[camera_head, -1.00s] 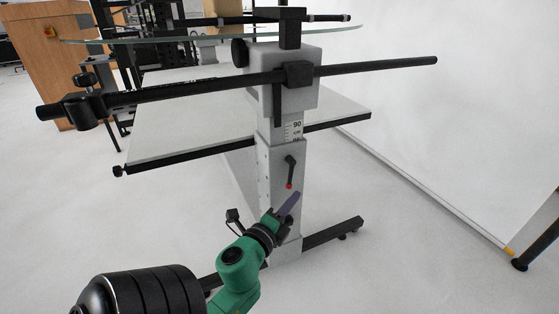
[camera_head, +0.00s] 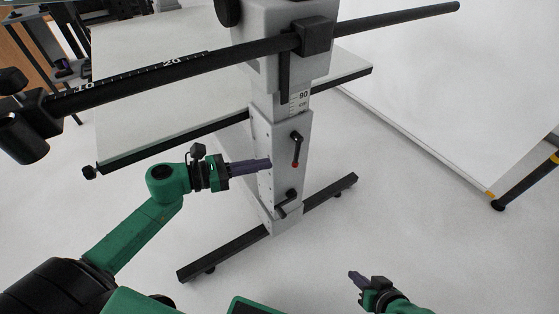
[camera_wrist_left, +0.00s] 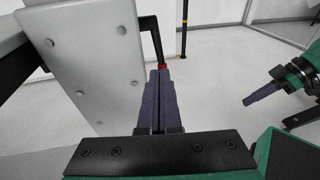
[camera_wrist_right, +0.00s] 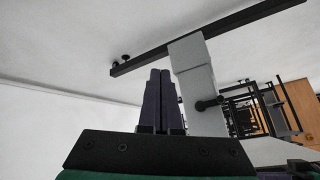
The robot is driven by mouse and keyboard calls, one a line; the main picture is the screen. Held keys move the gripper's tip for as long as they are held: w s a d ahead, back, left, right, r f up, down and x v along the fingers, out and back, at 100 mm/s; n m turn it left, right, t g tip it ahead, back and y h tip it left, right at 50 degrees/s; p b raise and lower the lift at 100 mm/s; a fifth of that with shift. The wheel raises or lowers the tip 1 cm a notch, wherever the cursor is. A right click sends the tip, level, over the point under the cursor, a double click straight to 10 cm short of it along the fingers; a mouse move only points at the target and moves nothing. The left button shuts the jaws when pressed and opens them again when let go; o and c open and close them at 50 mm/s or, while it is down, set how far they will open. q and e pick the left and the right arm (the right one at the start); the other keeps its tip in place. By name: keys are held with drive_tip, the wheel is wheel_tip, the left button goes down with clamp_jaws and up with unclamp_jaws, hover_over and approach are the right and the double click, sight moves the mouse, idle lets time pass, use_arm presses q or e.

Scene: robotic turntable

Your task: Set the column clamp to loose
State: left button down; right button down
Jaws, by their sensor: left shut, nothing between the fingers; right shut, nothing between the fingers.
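The column clamp is a black lever with a red tip (camera_head: 297,148) on the front face of the grey column (camera_head: 264,190). It hangs down, red tip lowest. In the left wrist view the lever (camera_wrist_left: 150,38) stands out from the plate, its red end just beyond my fingertips. My left gripper (camera_head: 268,164) is shut and empty, at the column's left side near the lever's height; contact cannot be told. My right gripper (camera_head: 354,275) is shut and empty, low and right of the column. It also shows in the left wrist view (camera_wrist_left: 248,101).
A second black handle (camera_head: 287,205) sits lower on the column. The column's black foot bar (camera_head: 225,254) runs along the floor. A long black rail (camera_head: 190,65) and a white tabletop (camera_head: 150,110) lie above and behind.

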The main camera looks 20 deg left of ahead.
sight(296, 151)
use_arm(q)
drive_tip(key=x, duration=0.6)
drive_tip(key=shift+s, duration=0.1)
use_arm(e)
drive_tip(key=shift+w+a+f+t+y, duration=0.2)
drive_tip(key=shift+a+f+t+y, duration=0.15)
drive_tip(key=shift+a, duration=0.25)
use_arm(q)
drive_tip(key=b, duration=0.1)
drive_tip(key=f+b, duration=0.1)
drive_tip(key=b, duration=0.1)
drive_tip(key=shift+w+d, duration=0.2)
drive_tip(key=shift+w, duration=0.05)
drive_tip(key=shift+w+d+r+t+h+b, duration=0.15)
drive_tip(key=shift+r+t+h+b, duration=0.2)
drive_tip(key=shift+b, duration=0.3)
use_arm(e)
drive_tip(key=a+f+t, duration=0.1)
drive_tip(key=a+f+t+y, duration=0.1)
drive_tip(key=a, duration=0.1)
drive_tip(key=a+m+t+y, duration=0.1)
drive_tip(key=shift+w+a+f+t, duration=0.1)
drive_tip(key=shift+a+f+t, duration=0.05)
drive_tip(key=shift+f+t, duration=0.25)
drive_tip(key=shift+f, duration=0.1)
